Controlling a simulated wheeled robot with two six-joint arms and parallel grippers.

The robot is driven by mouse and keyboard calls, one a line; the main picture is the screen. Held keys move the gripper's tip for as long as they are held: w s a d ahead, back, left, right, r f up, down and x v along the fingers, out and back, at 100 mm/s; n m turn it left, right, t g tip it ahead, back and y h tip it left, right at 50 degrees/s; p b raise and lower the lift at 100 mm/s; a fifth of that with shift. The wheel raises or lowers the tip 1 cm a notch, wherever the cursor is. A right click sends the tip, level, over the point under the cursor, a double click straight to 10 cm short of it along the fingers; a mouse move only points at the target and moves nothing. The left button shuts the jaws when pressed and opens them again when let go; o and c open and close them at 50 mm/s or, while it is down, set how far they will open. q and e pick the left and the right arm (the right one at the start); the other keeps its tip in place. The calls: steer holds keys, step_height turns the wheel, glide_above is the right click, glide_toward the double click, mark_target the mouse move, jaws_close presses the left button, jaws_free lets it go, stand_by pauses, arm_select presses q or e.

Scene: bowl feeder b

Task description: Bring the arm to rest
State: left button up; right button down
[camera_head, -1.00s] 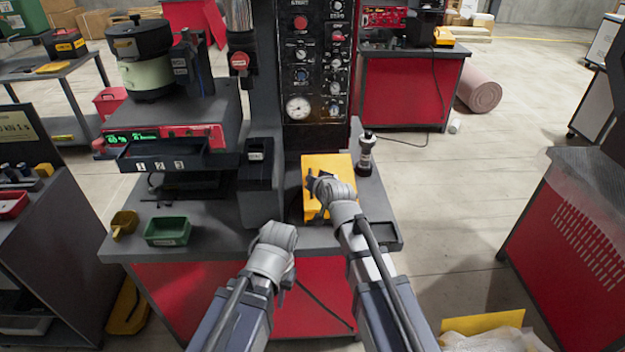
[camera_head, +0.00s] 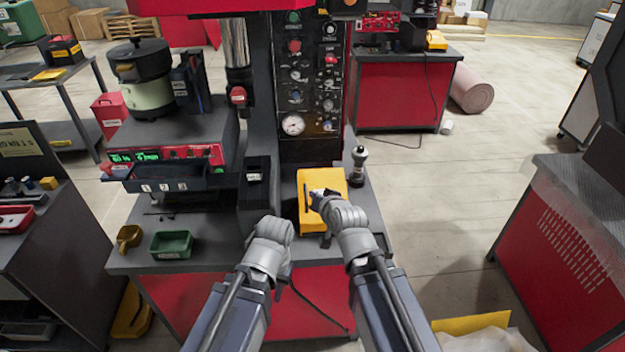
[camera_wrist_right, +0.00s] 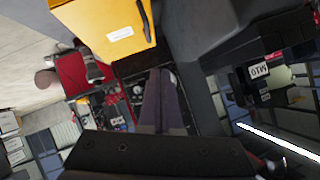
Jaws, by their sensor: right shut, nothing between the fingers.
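My right arm reaches in from the bottom of the head view, its gripper (camera_head: 318,197) in front of the yellow box on the bench. In the right wrist view the two fingers (camera_wrist_right: 160,100) lie together, with nothing between them. The yellow box (camera_head: 330,178) also shows at the top of the wrist view (camera_wrist_right: 105,30), apart from the fingertips. My left arm's wrist (camera_head: 270,243) is over the front edge of the bench; its fingers are hidden behind the wrist.
The bench (camera_head: 215,220) carries a green bin (camera_head: 171,245), a small yellow scoop-like bin (camera_head: 129,237), and a black-and-silver cylinder (camera_head: 357,167) right of the yellow box. A feeder bowl (camera_head: 143,80) and a control panel (camera_head: 308,95) stand behind. Open floor lies right.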

steer(key=s+a+f+n+g+h, duration=0.1)
steer(key=s+a+f+n+g, duration=0.25)
steer(key=s+f+g, duration=0.45)
steer(key=s+d+f+n+g+h, duration=0.1)
steer(key=s+g, duration=0.1)
steer(key=s, duration=0.4)
steer(key=s+d+f+n+g+h, duration=0.2)
steer(key=s, duration=0.5)
steer(key=shift+f, duration=0.3)
steer(key=shift+s+d, duration=0.1)
